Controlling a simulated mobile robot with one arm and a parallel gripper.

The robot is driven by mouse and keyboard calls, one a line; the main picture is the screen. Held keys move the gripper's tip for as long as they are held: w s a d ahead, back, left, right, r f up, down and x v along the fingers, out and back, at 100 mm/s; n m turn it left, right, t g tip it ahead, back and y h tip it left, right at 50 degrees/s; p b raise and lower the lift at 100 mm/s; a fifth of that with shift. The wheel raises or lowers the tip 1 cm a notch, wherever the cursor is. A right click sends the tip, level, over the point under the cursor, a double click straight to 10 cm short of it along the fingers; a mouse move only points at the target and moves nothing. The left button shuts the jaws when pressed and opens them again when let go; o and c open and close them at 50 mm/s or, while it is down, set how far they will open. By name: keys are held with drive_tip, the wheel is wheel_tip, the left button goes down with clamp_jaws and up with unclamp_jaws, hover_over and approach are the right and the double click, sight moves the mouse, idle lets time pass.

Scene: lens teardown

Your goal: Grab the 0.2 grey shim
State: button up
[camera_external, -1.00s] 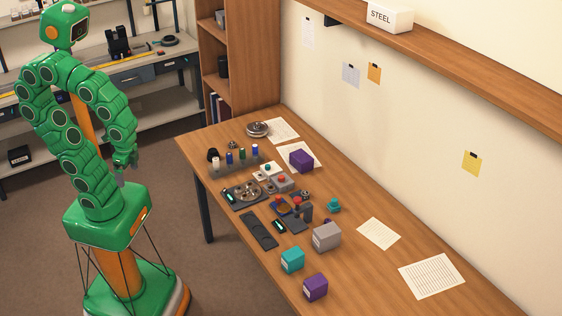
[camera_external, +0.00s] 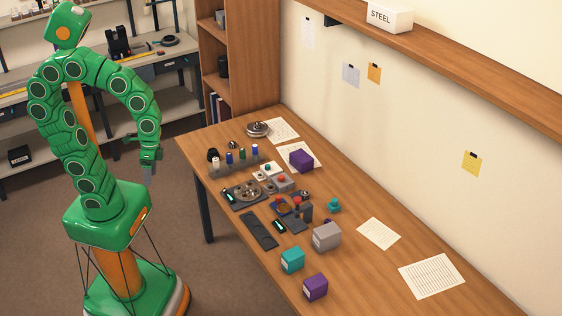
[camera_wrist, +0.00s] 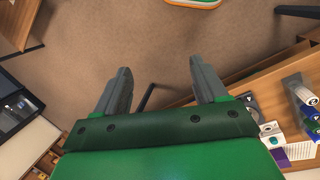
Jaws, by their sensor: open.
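My gripper (camera_external: 149,174) hangs pointing down beside the left edge of the table, off the tabletop and short of the parts on it. In the wrist view my gripper (camera_wrist: 162,88) has its two grey fingers well apart, with only floor and a table leg between them. I cannot make out the 0.2 grey shim. Small parts lie on a dark tray (camera_external: 234,200) on the table, too small to tell apart. A grey box (camera_external: 327,237) stands near the middle of the table.
The wooden table (camera_external: 380,284) holds a rack of coloured-top bottles (camera_external: 242,158), a purple box (camera_external: 301,160), a teal box (camera_external: 292,260), another purple box (camera_external: 315,287) and a dark flat tray (camera_external: 258,230). Paper sheets lie on the right. The table's right front is mostly clear.

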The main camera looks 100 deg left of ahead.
drive_tip(key=w+a+f+n+t+h, duration=0.1)
drive_tip(key=w+a+n+t+h, duration=0.2)
drive_tip(key=w, duration=0.4)
drive_tip(key=w+a+f+n+t+h, duration=0.1)
drive_tip(key=w+a+n+t+h, duration=0.15)
drive_tip(key=w+n, duration=0.35)
drive_tip(key=w+a+f+n+t, duration=0.2)
drive_tip(key=w+a+n+t, duration=0.15)
drive_tip(key=a, duration=0.45)
drive_tip(key=w+a+f+n+t, duration=0.15)
drive_tip(key=w+a+n, duration=0.3)
drive_tip(key=a, duration=0.45)
drive_tip(key=n+t+y, duration=0.3)
drive_tip(key=n+y, duration=1)
drive_tip(key=n, duration=0.7)
approach(232, 143)
drive_tip(key=shift+w+f, duration=0.2)
drive_tip(key=shift+w, duration=0.2)
drive_tip(key=shift+x, duration=3.85)
drive_tip(key=shift+a, duration=0.1)
